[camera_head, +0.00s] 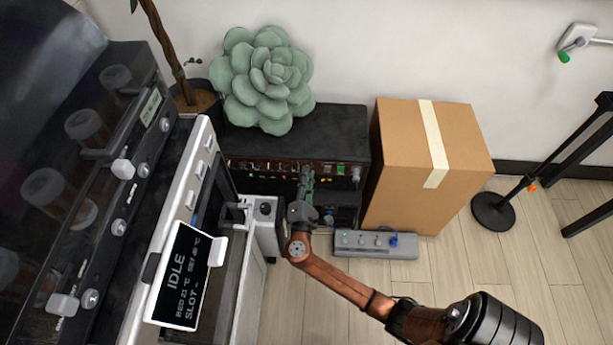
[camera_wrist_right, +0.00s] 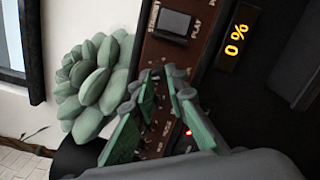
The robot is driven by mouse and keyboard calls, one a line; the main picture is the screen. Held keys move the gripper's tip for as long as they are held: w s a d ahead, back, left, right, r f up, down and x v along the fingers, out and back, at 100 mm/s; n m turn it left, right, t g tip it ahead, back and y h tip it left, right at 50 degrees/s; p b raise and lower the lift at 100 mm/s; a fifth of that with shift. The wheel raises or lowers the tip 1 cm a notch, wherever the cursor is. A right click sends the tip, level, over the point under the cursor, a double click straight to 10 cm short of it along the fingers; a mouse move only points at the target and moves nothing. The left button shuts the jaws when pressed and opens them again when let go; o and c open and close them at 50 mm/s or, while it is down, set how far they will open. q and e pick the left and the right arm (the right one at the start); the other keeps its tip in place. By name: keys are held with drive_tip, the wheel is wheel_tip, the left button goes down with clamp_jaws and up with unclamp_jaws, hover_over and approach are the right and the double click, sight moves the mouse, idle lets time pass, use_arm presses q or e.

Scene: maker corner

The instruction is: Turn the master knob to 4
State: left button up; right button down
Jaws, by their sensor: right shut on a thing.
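The black amplifier (camera_head: 335,128) stands on the floor against the wall, with a brown control panel (camera_head: 252,168) on its front. My right gripper (camera_head: 306,176) reaches the middle of that panel. In the right wrist view its green-padded fingers (camera_wrist_right: 163,80) are close together at the panel (camera_wrist_right: 150,52), shut on a small knob that they hide. I cannot read the knob's label or pointer. A display (camera_wrist_right: 235,40) beside the panel reads 0 %. A switch (camera_wrist_right: 172,22) marked STANDBY and PLAY sits near the fingers. My left gripper is out of view.
A green succulent cushion (camera_head: 262,82) rests on the amplifier. A cardboard box (camera_head: 405,150) stands close on its right. A grey pedal unit (camera_head: 375,252) lies on the floor in front. A printer with an IDLE screen (camera_head: 178,275) stands at left.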

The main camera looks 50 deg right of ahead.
drive_tip(key=shift+s+d+f, duration=0.1)
drive_tip(key=shift+d, duration=0.05)
drive_tip(key=c, duration=2.2)
unclamp_jaws()
drive_tip(key=o, duration=0.3)
drive_tip(key=v, duration=1.2)
